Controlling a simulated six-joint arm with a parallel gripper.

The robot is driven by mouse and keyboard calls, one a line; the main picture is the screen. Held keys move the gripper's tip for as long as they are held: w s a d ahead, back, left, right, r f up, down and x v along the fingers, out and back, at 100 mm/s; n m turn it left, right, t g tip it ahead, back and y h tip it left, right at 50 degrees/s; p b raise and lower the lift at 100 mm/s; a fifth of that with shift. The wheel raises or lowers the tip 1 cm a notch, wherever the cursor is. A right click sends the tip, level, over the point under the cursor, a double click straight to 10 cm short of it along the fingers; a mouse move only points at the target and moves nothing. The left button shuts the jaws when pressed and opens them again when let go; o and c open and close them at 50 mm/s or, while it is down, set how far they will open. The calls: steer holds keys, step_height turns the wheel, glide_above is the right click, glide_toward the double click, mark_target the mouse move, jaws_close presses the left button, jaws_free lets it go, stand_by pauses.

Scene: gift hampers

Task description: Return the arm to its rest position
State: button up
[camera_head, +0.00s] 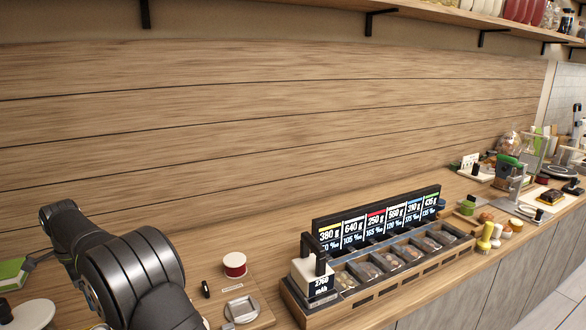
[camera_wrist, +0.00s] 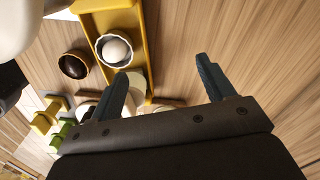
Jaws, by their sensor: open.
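My gripper (camera_wrist: 165,88) shows in the wrist view with its two dark fingers spread apart and nothing between them. Below the fingers are bare wood and the edge of a yellow tray (camera_wrist: 151,40). In the head view my dark arm fills the lower left corner, and the gripper itself cannot be made out there.
In the head view, a compartment box with number displays (camera_head: 375,262) and a red-and-white round tin (camera_head: 235,265) stand on the counter.

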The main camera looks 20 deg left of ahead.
step_height(320, 180, down, 7)
steer(key=shift+d, duration=0.1)
steer(key=shift+r, duration=1.8)
